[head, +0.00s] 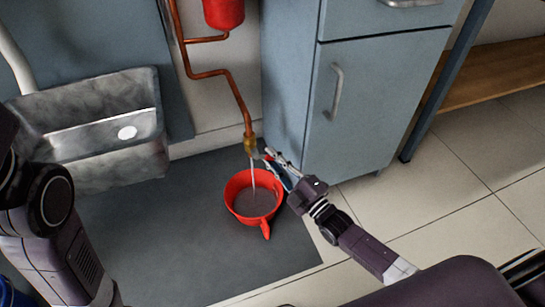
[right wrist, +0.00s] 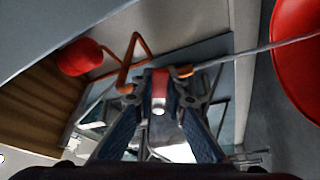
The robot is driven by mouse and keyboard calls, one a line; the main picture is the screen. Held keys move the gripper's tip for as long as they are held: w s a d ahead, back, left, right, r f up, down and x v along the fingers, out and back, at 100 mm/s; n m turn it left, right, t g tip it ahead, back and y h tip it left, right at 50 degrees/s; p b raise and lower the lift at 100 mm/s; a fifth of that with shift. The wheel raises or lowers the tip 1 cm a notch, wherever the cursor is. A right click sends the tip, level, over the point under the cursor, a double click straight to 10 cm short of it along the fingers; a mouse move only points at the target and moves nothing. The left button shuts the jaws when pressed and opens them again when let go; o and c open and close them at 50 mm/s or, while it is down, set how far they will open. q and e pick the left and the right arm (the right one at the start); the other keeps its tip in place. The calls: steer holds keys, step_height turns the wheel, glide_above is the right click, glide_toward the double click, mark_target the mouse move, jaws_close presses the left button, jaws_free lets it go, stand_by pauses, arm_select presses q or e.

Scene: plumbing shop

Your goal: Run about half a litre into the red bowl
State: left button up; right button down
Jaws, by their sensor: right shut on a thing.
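The red bowl (head: 232,186) sits on the dark mat below the brass tap (head: 250,144), its handle towards me. A thin stream of water (head: 253,176) runs from the tap into the bowl. Some water appears to lie in the bowl; I cannot read the level. My right gripper (head: 269,156) is at the tap, just above the bowl's far right rim. In the right wrist view its fingers are shut on the red tap handle (right wrist: 160,88). The bowl (right wrist: 302,60) and stream (right wrist: 250,51) also show there. My left gripper is out of view; only its arm shows.
A metal sink (head: 88,128) hangs on the wall at the left. A copper pipe (head: 232,88) runs down to the tap from near a red vessel (head: 223,13). A blue-grey cabinet (head: 375,100) stands close to the right. The dark mat (head: 170,235) is clear left of the bowl.

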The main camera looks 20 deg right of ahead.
steer(key=shift+f, duration=0.1)
steer(key=c, duration=1.9)
jaws_free()
steer(key=shift+s, duration=0.1)
steer(key=v, duration=1.2)
